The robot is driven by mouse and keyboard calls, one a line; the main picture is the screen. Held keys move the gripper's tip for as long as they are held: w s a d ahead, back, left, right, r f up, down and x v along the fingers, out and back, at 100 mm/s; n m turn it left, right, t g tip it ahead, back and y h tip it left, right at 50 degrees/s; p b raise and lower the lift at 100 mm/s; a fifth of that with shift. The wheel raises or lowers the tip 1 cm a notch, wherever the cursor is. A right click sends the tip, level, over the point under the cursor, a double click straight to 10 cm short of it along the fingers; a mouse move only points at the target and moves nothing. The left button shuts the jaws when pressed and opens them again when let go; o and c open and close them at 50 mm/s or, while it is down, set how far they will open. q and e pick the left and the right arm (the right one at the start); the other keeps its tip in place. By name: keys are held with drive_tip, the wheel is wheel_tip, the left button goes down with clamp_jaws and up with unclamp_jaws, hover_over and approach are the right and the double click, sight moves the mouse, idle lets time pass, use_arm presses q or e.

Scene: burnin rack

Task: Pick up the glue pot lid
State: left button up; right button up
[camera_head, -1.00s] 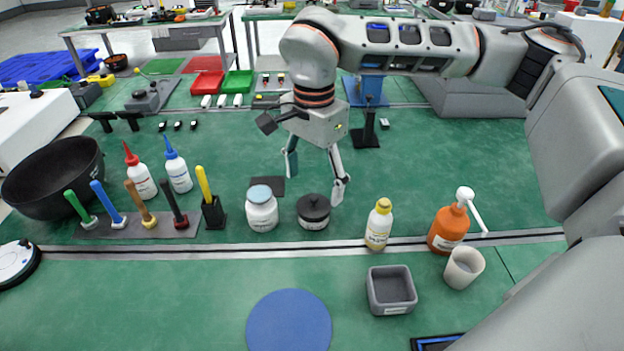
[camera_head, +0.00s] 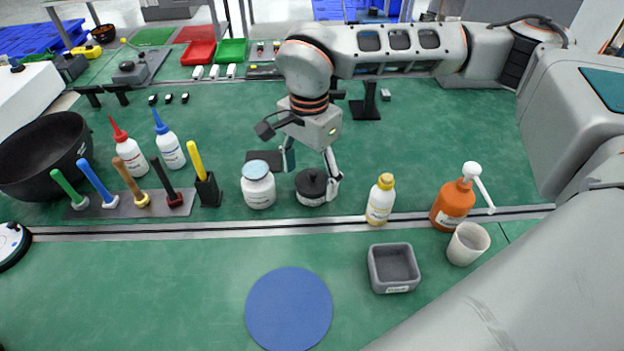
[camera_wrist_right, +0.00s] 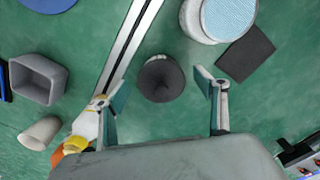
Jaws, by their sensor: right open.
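The glue pot (camera_head: 311,198) is a small light-bodied pot with a label, standing on the green bench. Its black lid (camera_head: 311,182) with a round knob sits on top, and the lid also shows from above in the right wrist view (camera_wrist_right: 161,78). My right gripper (camera_head: 311,172) points down over the pot, open and empty. In the head view one finger is left of the lid and behind it, the other close to its right side. In the wrist view the lid lies between the fingers, with gaps on both sides. My left gripper is not in view.
A white jar with a pale blue top (camera_head: 258,188) stands close left of the pot, by a dark flat pad (camera_head: 264,157). A yellow-capped bottle (camera_head: 380,200) and an orange pump bottle (camera_head: 452,205) stand to the right. A metal strip (camera_head: 230,229) crosses the bench in front.

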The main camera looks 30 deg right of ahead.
sight(310, 178)
drive_tip(key=c, duration=1)
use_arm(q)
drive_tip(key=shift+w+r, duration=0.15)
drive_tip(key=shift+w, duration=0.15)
